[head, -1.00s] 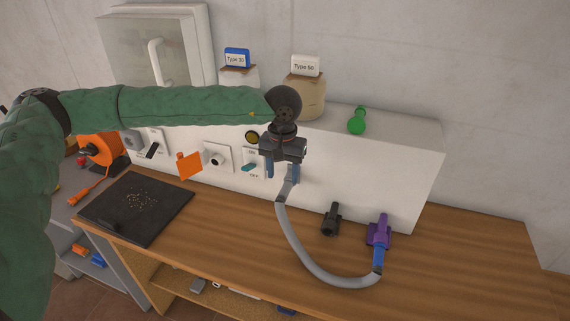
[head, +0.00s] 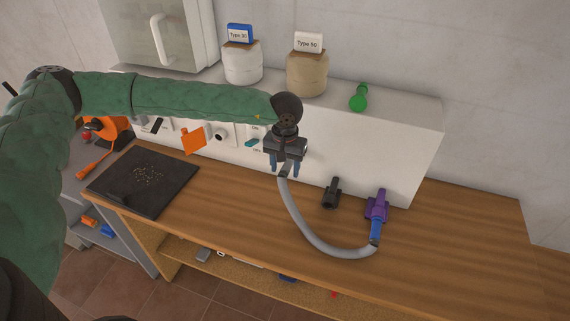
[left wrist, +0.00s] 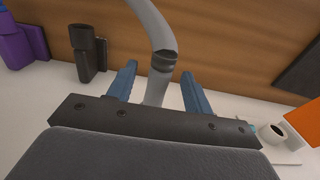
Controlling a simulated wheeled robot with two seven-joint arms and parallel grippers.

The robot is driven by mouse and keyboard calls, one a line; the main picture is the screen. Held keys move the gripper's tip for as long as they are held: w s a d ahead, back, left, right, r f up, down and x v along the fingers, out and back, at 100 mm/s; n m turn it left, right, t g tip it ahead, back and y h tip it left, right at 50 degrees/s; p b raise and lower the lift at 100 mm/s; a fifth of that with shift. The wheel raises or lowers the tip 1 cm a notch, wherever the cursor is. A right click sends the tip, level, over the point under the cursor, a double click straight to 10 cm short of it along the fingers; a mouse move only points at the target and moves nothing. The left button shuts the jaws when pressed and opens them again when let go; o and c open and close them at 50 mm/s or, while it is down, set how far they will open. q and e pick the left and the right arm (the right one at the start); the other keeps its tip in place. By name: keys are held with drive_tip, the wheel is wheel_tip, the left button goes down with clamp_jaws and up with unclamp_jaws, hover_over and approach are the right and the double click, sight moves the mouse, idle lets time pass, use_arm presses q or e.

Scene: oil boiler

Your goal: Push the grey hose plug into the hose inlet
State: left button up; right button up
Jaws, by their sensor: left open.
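My left gripper (head: 285,165) is open in front of the white panel, its blue fingers pointing down in the head view. The grey hose plug (left wrist: 159,84), with a dark band at its hose side, stands between the spread fingers in the left wrist view, with a gap on each side. The plug's far end is hidden behind the gripper body. The grey hose (head: 305,234) loops down from it over the wooden counter to a blue piece at a purple fitting (head: 377,205). The hose inlet cannot be made out; the gripper may cover it. My right gripper is not in view.
A black fitting (head: 331,193) sits on the panel between gripper and purple fitting. An orange flap (head: 193,140) and a white round socket (head: 219,136) lie left of the gripper. A black hob (head: 143,181) is on the counter (head: 450,232), which is clear at right.

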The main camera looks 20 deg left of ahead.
use_arm(q)
drive_tip(key=shift+r, duration=0.1)
drive_tip(key=c, duration=1.1)
drive_tip(key=shift+s, duration=0.1)
drive_tip(key=shift+s, duration=0.2)
drive_tip(key=shift+s+a+b, duration=0.1)
drive_tip(key=shift+s+b, duration=0.9)
drive_tip(key=shift+s, duration=1.45)
